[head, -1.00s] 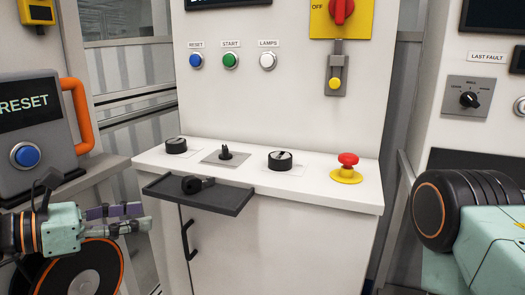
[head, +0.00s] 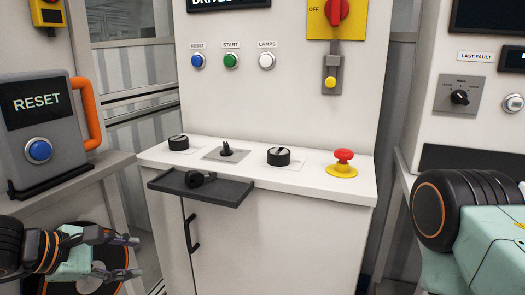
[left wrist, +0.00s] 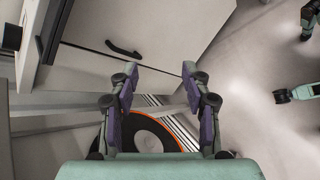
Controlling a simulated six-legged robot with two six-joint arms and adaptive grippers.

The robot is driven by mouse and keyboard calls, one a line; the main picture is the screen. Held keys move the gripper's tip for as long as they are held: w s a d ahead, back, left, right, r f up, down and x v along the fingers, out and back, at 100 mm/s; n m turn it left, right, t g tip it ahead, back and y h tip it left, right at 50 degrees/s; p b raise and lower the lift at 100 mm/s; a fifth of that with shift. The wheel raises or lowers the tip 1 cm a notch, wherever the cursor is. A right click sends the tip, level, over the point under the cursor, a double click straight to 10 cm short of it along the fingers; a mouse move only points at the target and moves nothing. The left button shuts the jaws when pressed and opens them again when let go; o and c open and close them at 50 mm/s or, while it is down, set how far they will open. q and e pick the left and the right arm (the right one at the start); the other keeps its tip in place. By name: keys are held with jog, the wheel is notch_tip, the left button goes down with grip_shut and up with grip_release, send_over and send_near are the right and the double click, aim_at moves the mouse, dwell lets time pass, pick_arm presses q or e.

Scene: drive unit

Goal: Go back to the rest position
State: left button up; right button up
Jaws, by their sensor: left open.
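My left gripper (head: 128,256) is at the lower left of the head view, low in front of the left stand and left of the white cabinet (head: 280,240). In the left wrist view its two fingers (left wrist: 160,92) stand apart with nothing between them. Behind them are the floor and a black disc with an orange rim (left wrist: 150,140), which looks like part of my own body. My right arm (head: 470,225) shows at the right edge of the head view; its gripper is out of view.
The cabinet's desk carries black knobs (head: 278,157) and a red mushroom button (head: 343,155). A RESET box (head: 40,130) with an orange handle (head: 90,115) stands at left.

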pick_arm(q)
jog(key=s+a+f+m+g+y, duration=0.1)
jog(key=s+f+m+g+y, duration=0.15)
jog(key=s+f+m, duration=0.45)
jog(key=s+f+m+g+y, duration=0.1)
jog(key=s+f+m+y, duration=0.2)
jog(key=f, duration=0.5)
jog(key=s+d+f+m+g, duration=0.2)
jog(key=s+f+m, duration=0.2)
jog(key=s, duration=0.6)
jog(key=s+d+f+m+g, duration=0.3)
jog(key=s+f+m, duration=0.2)
jog(key=s+f, duration=0.4)
jog(key=shift+s+y, duration=0.35)
jog(key=shift+s, duration=0.75)
jog(key=shift+r, duration=0.1)
jog(key=shift+c, duration=0.3)
